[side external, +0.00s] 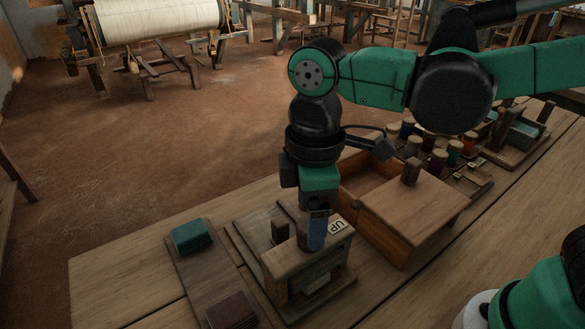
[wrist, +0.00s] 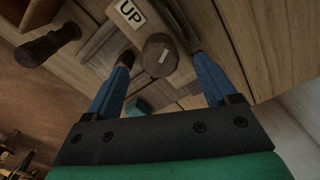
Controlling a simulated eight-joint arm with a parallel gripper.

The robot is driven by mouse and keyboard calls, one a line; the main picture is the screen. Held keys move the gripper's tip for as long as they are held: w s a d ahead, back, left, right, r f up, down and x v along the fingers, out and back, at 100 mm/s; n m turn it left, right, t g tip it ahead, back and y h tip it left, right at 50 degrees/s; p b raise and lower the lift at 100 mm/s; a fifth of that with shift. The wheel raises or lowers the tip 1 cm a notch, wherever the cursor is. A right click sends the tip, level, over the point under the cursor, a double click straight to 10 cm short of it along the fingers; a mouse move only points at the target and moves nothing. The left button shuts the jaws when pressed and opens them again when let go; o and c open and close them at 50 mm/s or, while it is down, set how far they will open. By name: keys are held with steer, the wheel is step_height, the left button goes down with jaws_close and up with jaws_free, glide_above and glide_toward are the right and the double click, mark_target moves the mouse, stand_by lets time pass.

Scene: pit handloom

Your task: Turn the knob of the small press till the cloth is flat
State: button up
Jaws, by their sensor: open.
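The small press (side external: 273,266) is a wooden frame on a base board, standing on the table under my gripper, with an "UP" label (side external: 338,226) on top. Greenish and pale cloth (side external: 318,281) shows in its front opening; I cannot tell how flat it is. The round brown knob (wrist: 158,50) with a pale mark lies between the two blue fingers of my gripper (wrist: 160,60) in the wrist view. The fingers are apart, with visible gaps beside the knob. In the side view my gripper (side external: 314,238) points down at the press top and mostly hides the knob.
A wooden box with a knobbed lid (side external: 415,205) stands close right of the press. Thread spools (side external: 438,160) are behind it. A board with folded teal cloth (side external: 192,236) and dark brown cloth (side external: 232,311) lies left. The table's far-left corner is bare.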

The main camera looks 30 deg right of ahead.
steer(key=shift+f, duration=0.95)
steer(key=shift+c, duration=0.2)
jaws_close()
steer(key=shift+m, duration=0.4)
steer(key=m, duration=0.4)
steer(key=shift+m, duration=0.4)
steer(key=m, duration=0.5)
steer(key=shift+m, duration=0.3)
